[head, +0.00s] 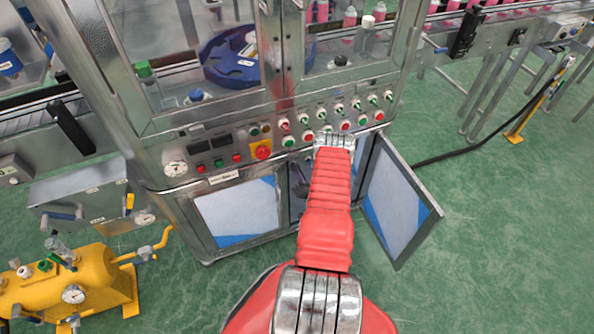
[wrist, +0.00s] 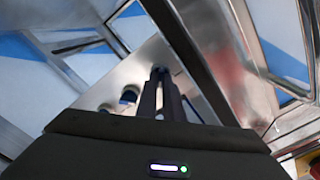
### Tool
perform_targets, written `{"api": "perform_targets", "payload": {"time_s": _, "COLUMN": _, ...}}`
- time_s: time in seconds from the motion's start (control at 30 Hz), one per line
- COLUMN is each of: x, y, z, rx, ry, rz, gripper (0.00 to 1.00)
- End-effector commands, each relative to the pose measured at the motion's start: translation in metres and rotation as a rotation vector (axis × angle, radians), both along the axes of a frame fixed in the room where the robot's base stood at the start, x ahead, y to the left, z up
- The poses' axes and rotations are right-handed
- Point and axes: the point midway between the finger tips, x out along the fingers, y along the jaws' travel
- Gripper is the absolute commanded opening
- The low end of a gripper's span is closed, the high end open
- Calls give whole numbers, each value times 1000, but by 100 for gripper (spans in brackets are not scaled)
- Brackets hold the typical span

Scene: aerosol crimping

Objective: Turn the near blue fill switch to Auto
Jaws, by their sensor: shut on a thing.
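My gripper (wrist: 161,76) reaches into the open cabinet of the crimping machine in the wrist view. Its two dark fingers are close together at a metal panel (wrist: 150,58), shut on a small dark switch knob. The fingers mostly hide that knob, so its colour and setting cannot be read. Two more dark knobs with pale bases, a nearer one (wrist: 105,107) and a farther one (wrist: 130,94), sit on the same panel left of my fingers. In the head view my arm covers the gripper. A dark blue-purple part (head: 301,188) shows in the cabinet opening left of my arm.
The open cabinet door (head: 398,203) stands out to the right of my arm. A closed door panel (head: 238,214) is at the left. Above is a control panel with several switches and a red emergency button (head: 262,151). A yellow tank (head: 70,287) stands at lower left.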

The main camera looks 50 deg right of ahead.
Motion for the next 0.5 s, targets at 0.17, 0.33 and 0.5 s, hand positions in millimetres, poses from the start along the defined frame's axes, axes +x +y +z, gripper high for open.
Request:
{"api": "perform_targets", "payload": {"time_s": 0.17, "x": -1, "y": -1, "z": -1, "rx": 1, "ry": 2, "rz": -3, "gripper": 0}}
{"api": "perform_targets", "payload": {"time_s": 0.33, "x": -1, "y": -1, "z": -1, "rx": -2, "ry": 6, "rz": -4, "gripper": 0}}
{"api": "perform_targets", "payload": {"time_s": 0.5, "x": -1, "y": -1, "z": -1, "rx": -27, "ry": 20, "rz": -4, "gripper": 0}}
